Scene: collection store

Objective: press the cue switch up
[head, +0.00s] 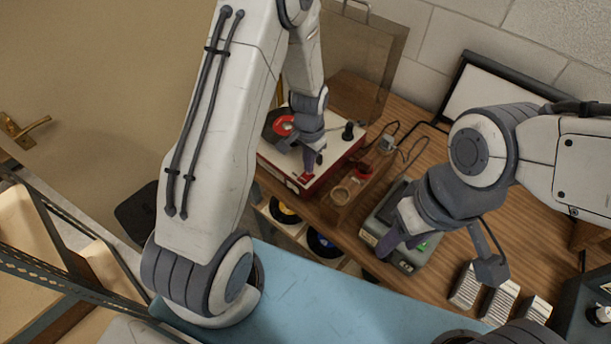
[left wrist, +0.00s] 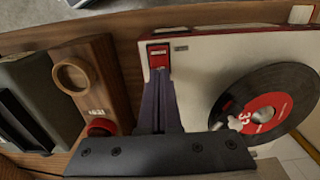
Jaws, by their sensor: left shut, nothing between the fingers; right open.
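The record player (head: 330,158) has a white top and a red side, with a black record with a red label (left wrist: 262,112). My left gripper (head: 308,172) is shut and empty, pointing down at that corner. In the left wrist view its fingertips (left wrist: 160,76) reach the near edge of the switch; I cannot tell whether they touch. The switch's tilt is unclear. My right gripper (head: 440,254) is open and empty.
A wooden block with a round ring (left wrist: 72,78) and a red knob (left wrist: 101,127) stands beside the player. A grey device with a green light (head: 408,258) lies partly behind my right gripper. Several pale ribbed blocks (head: 498,302) stand at the table's front right.

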